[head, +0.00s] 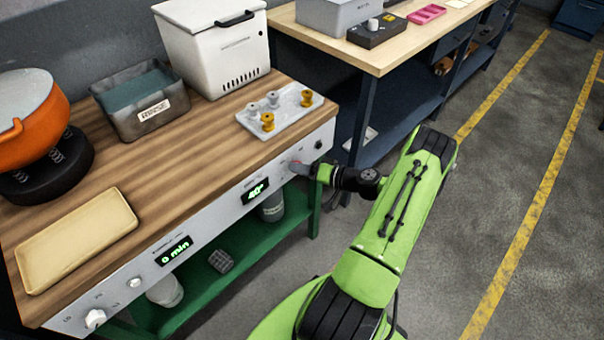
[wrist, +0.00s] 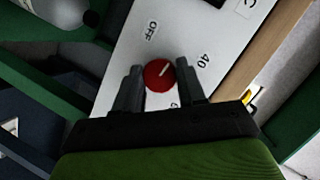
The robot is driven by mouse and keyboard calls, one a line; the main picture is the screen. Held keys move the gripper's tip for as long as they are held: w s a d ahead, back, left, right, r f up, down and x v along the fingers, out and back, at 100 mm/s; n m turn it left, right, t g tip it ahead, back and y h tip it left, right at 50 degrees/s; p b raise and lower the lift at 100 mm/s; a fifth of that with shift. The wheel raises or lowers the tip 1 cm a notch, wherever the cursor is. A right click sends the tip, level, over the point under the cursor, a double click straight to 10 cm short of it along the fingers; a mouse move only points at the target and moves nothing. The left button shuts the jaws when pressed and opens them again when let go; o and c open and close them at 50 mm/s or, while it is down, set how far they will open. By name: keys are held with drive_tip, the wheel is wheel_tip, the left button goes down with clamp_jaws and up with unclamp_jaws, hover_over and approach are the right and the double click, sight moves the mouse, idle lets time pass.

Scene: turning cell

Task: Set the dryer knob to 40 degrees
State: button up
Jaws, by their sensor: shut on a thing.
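The dryer knob (wrist: 156,77) is red and round, with a white pointer line. In the wrist view it sits between the two fingers of my gripper (wrist: 160,71), which is shut on it. The pointer line is aimed to the upper right, roughly toward the "40" label (wrist: 203,61). The "OFF" label (wrist: 152,31) is above the knob, and another label below is partly hidden. In the head view my gripper (head: 304,167) is at the front panel (head: 222,204), where the knob is mostly hidden. The green display (head: 256,191) on the panel appears to read 40°.
On the wooden bench top are a tray with grey and orange pieces (head: 300,96), a white lidded box (head: 215,50), a RINSE bin (head: 118,121), an orange pot (head: 40,112) and a tan tray (head: 33,275). A second display (head: 174,250) reads 0 min. Open floor lies right.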

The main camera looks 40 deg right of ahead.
drive_tip(key=shift+d+f+m+t+y+b, duration=0.1)
drive_tip(key=shift+m+t+y+b, duration=0.3)
drive_tip(key=shift+m+y+b, duration=0.75)
drive_tip(key=shift+d+f+m+t+y+b, duration=0.1)
drive_tip(key=shift+m+t+y+b, duration=0.25)
drive_tip(key=shift+m, duration=1.4)
drive_tip(key=o, duration=1)
drive_tip(key=shift+o, duration=0.2)
drive_tip(key=p+v, duration=0.1)
drive_tip(key=v, duration=1.4)
drive_tip(key=shift+s+p, duration=0.3)
drive_tip(key=shift+s, duration=0.1)
